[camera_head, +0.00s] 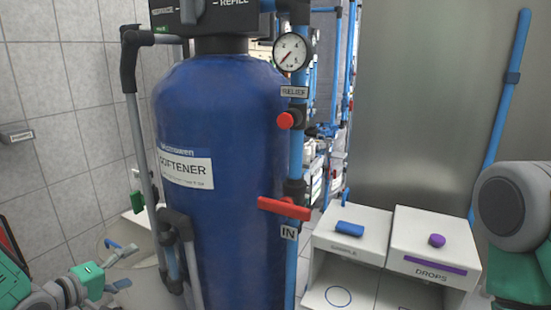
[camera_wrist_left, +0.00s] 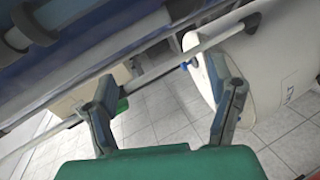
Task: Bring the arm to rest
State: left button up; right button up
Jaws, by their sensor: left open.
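My left gripper (camera_head: 121,269) is at the lower left of the head view, left of the blue softener tank, with its grey fingers apart. In the left wrist view the fingers (camera_wrist_left: 160,78) are spread wide, with nothing held between them. Beyond them are grey floor tiles and a thin pale pipe that crosses the view. I cannot tell whether a finger touches the pipe. My right arm (camera_head: 516,205) shows at the right edge of the head view; its gripper is out of view.
The blue softener tank (camera_head: 225,120) stands in the middle. A red valve handle (camera_head: 284,208) and a gauge (camera_head: 291,52) are on its right-hand pipe. White boxes hold a blue piece (camera_head: 350,228) and a purple piece (camera_head: 437,240). A grey pipe (camera_head: 140,150) runs along the tank's left.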

pick_arm(q)
jog(key=s+d+f+m+g+y+b, duration=0.1)
jog(key=s+d+f+m+g, duration=0.25)
jog(key=s+d+f, duration=0.6)
jog(key=s+d+f+m+g+y+b, duration=0.1)
jog(key=s+f+m+g, duration=0.1)
jog(key=s, duration=0.6)
jog(key=s+d+f+m+g+y, duration=0.1)
jog(key=s+f+m+g+y, duration=0.1)
jog(key=s+f, duration=0.4)
jog(key=s+f+m+g+y+b, duration=0.1)
jog(key=s+f+m+g, duration=0.3)
jog(key=s, duration=0.7)
jog(key=shift+s+d+f+g+b, duration=0.15)
jog(key=shift+s+d+g+b, duration=0.25)
jog(key=shift+g, duration=0.35)
jog(key=shift+w+m, duration=0.15)
jog(key=shift+m, duration=0.1)
